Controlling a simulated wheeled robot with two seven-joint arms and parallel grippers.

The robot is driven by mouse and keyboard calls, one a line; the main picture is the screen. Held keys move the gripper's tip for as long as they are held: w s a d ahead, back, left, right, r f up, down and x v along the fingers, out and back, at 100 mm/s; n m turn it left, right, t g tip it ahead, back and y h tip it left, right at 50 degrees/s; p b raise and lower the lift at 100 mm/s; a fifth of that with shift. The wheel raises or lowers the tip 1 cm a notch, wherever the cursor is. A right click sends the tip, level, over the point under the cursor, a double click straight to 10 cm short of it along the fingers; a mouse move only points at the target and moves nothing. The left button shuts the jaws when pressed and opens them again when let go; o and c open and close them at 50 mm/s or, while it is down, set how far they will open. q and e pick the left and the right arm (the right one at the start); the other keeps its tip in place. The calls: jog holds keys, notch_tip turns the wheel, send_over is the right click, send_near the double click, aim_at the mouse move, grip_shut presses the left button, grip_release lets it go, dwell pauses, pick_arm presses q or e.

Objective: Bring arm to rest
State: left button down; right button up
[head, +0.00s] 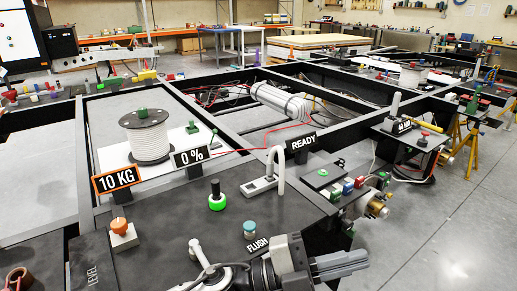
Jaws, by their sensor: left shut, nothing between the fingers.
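My left gripper (345,263) is low in the head view, at the front edge of the dark panel, with its fingers pointing right. Its fingers are shut and hold nothing. The grey and black wrist behind it covers part of the panel's front edge near the FLUSH label (257,245). My right gripper is not in view.
The dark panel (165,215) carries a green-based black knob (217,196), a teal button (250,230), an orange knob (119,226) and a white curved spout (279,168). A white cable reel (148,140) stands behind. Grey floor (440,235) is clear at right.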

pick_arm(q)
jog(key=w+a+f+n+t+y, duration=0.3)
jog(key=a+f+n+t+y, duration=0.35)
jog(key=n, duration=0.35)
jog(key=w+a+f+n+t+y, duration=0.3)
jog(key=a+f+n+t+y, duration=0.25)
jog(key=a+n+t, duration=0.35)
jog(key=s+a+f+n+g+y, duration=0.3)
jog(key=s+a+f, duration=0.3)
jog(key=f, duration=0.2)
jog(key=s+a+f+n+g+y, duration=0.3)
jog(key=s+a+f, duration=0.3)
jog(key=f, duration=0.3)
jog(key=shift+a+n+g, duration=0.4)
jog(key=shift+n+g, duration=0.05)
jog(key=shift+n, duration=0.05)
